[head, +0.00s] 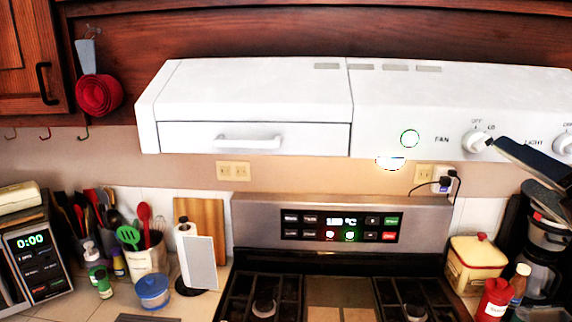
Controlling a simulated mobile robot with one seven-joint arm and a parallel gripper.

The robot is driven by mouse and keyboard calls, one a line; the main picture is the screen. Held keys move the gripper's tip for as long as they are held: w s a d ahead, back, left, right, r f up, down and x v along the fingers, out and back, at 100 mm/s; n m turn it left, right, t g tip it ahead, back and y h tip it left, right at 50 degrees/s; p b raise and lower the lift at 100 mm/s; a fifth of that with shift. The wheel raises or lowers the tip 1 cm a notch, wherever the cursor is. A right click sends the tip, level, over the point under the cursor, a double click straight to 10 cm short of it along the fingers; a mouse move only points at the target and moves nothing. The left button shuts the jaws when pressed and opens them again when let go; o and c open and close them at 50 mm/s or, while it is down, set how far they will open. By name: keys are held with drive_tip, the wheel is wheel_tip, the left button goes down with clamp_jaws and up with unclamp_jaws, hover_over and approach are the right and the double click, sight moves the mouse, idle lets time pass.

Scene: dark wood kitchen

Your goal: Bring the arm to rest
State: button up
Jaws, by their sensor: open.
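Part of my gripper (530,162) shows at the right edge of the head view, as a dark bar with a pale edge. It slants in from the right in front of the hood, with its tip close to the fan knob (478,141). I see nothing held in it. The gripper is open. The rest of my arm is out of view.
The white range hood (255,90) spans the wall above the stove (345,300).

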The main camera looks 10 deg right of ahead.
drive_tip(key=w+a+r+n+t, duration=0.1)
drive_tip(key=w+a+r+n, duration=0.1)
drive_tip(key=a, duration=0.3)
drive_tip(key=w+a+r+n+t, duration=0.2)
drive_tip(key=a, duration=0.4)
drive_tip(key=s+a+r+n+t+y, duration=0.2)
drive_tip(key=s+a+r+n+t, duration=0.1)
drive_tip(key=a, duration=0.6)
drive_tip(key=s+a+r+n+t+y+b, duration=0.1)
drive_tip(key=s+a+r+n+t+y, duration=0.1)
drive_tip(key=a, duration=0.8)
wheel_tip(320, 180, up, 2)
drive_tip(key=s+n+t, duration=0.1)
drive_tip(key=n, duration=0.2)
drive_tip(key=shift+r, duration=0.15)
